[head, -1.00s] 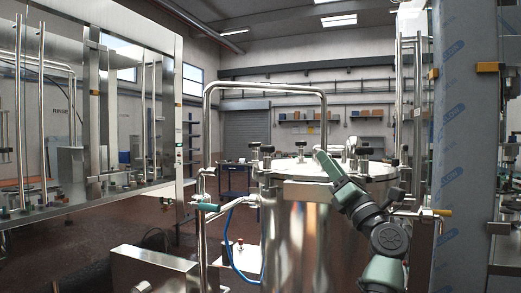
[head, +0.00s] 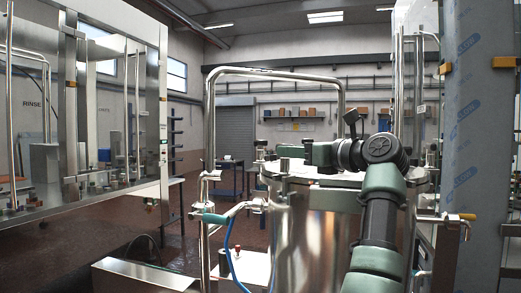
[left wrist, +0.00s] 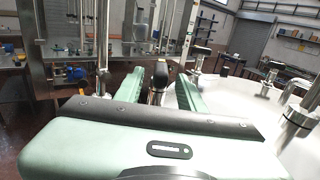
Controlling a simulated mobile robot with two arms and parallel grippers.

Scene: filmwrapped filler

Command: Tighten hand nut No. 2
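A steel tank (head: 310,235) with a flat lid and black-topped hand nuts around its rim stands in front of me. One nut (head: 261,147) is at the lid's left; another (head: 352,118) shows behind my arm. No number is readable on them. My left gripper (head: 287,151) is at the front left of the lid. In the left wrist view its two green fingers (left wrist: 158,84) are spread, with a black knob (left wrist: 160,72) between their tips; whether they touch it I cannot tell. My arm hides part of the lid. My right gripper is not in view.
A tall bent steel pipe (head: 209,120) rises left of the tank. A green-handled valve (head: 214,218) and blue hose (head: 232,262) are at its front left. A wrapped column (head: 468,130) stands close on the right. A glazed steel machine (head: 110,150) fills the left.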

